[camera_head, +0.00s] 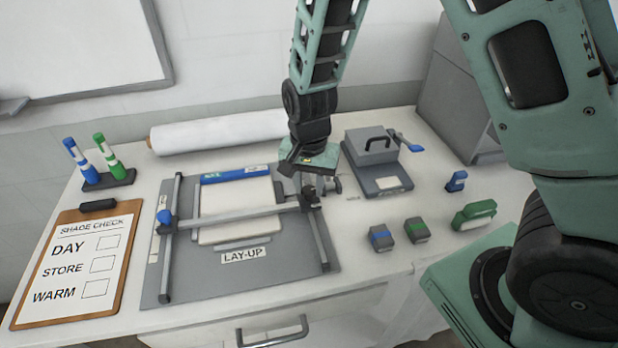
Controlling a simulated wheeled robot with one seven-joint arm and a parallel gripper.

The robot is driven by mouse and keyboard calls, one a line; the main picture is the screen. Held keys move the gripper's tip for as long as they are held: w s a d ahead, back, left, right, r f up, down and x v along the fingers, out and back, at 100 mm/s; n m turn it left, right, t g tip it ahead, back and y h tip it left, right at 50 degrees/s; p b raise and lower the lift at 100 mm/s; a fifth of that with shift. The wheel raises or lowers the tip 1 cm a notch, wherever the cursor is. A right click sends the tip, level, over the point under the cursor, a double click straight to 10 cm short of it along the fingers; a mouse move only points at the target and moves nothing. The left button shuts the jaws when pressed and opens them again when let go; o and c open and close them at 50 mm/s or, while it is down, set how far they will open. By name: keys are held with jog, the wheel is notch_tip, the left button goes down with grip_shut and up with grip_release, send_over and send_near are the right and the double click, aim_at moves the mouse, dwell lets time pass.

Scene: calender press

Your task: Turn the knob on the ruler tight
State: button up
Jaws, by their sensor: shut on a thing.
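The ruler (243,217) is a grey bar lying across the lay-up board (205,280), over a pale sheet (235,235). My gripper (309,187) reaches down from above at the ruler's right end, by the right rail (318,240). It is shut on a small dark part there, which looks like the ruler's right knob. My gripper mostly hides this part, so its colour and how far it is turned cannot be told.
A grey press-like box with a black handle (377,142) and blue-tipped lever stands close right of my gripper. A white roll (215,132) lies behind. Blue, green and grey blocks (417,230) sit at right. A clipboard (75,260) and two markers are at left.

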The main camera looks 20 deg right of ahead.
aim_at(309, 189)
jog(key=m+p, duration=0.3)
jog(key=m, duration=0.3)
jog(key=shift+r+m+p, duration=0.15)
jog(key=shift+m+p, duration=0.15)
jog(key=shift+p, duration=0.1)
jog(key=m+p, duration=0.3)
jog(key=m, duration=0.2)
jog(key=shift+m, duration=0.3)
jog(key=o, duration=1)
notch_tip(309, 189, up, 17)
jog(key=shift+r, duration=0.1)
